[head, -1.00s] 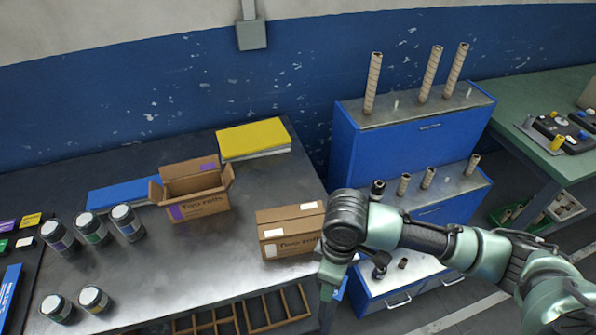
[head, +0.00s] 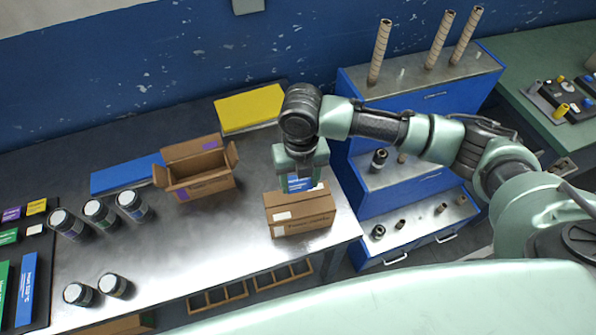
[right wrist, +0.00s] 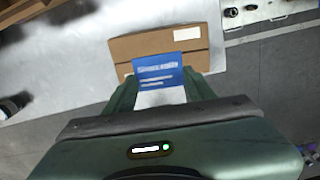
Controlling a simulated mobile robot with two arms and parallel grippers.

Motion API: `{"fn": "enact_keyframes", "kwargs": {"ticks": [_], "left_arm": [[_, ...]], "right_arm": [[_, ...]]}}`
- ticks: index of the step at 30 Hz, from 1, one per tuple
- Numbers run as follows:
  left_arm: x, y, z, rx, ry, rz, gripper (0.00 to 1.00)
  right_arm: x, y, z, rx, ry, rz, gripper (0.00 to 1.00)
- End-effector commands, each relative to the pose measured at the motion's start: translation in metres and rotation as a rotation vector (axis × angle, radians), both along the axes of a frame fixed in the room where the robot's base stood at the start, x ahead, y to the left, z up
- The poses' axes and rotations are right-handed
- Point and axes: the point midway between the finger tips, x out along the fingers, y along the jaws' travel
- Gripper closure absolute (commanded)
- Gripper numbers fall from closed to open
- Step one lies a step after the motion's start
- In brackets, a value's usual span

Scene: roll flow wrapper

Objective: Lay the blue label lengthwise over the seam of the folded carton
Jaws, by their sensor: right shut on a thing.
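The closed brown carton (head: 301,222) lies on the metal table near its right edge, with white patches on its top and front. My right gripper (head: 300,172) points down at the carton's far edge and is shut on the blue label (head: 298,184). In the right wrist view the blue label (right wrist: 160,72), with white print, stands out between the fingers of my right gripper (right wrist: 163,88). It overlaps the carton's near edge (right wrist: 130,48) in that view. I cannot tell whether the label touches the carton. My left gripper is not in view.
An open carton (head: 200,180) stands to the left, with a yellow pad (head: 250,108) and a blue pad (head: 125,175) behind it. Several dark jars (head: 100,212) stand further left. A blue cabinet (head: 430,100) with rolls is at the right.

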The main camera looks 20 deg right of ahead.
Motion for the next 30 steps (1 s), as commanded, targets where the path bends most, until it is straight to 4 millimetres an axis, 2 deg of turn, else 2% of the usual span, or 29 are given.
{"fn": "enact_keyframes", "kwargs": {"ticks": [8,18,30], "left_arm": [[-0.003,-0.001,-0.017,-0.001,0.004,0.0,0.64],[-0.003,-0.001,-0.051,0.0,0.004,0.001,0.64],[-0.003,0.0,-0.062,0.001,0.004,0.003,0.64]], "right_arm": [[0.0,0.0,-0.016,0.0,0.0,0.002,0.82],[0.0,-0.001,-0.045,0.0,-0.001,0.001,0.82],[0.0,-0.001,-0.079,-0.001,0.0,-0.001,0.82]]}}
